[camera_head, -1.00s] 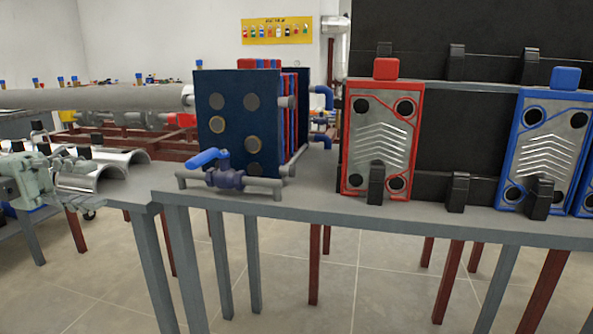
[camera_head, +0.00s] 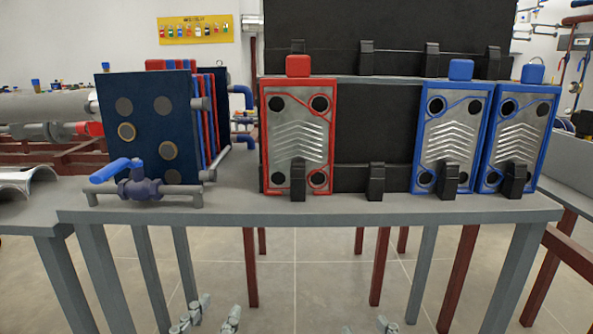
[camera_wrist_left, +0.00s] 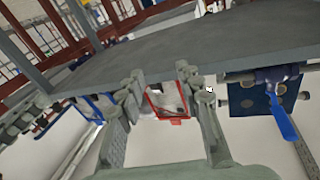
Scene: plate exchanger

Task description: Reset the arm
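My left gripper (camera_head: 206,316) shows at the bottom edge of the head view, with its two fingers apart and nothing between them. In the left wrist view my left gripper (camera_wrist_left: 160,82) is also open and empty; a red-framed plate (camera_wrist_left: 168,103) shows beyond the gap, apart from the fingers. My right gripper (camera_head: 367,328) just enters the head view at the bottom edge, with two fingertips visible apart; the rest of it is cut off. Both grippers appear in front of the table (camera_head: 330,212), low in the picture, touching nothing that I can see.
The table bears a dark blue plate exchanger (camera_head: 140,110), a blue-handled valve (camera_head: 140,186), a red-framed plate (camera_head: 298,140) and two blue-framed plates (camera_head: 452,135) on a black rack (camera_head: 375,125). Floor (camera_head: 330,290) shows between the table legs.

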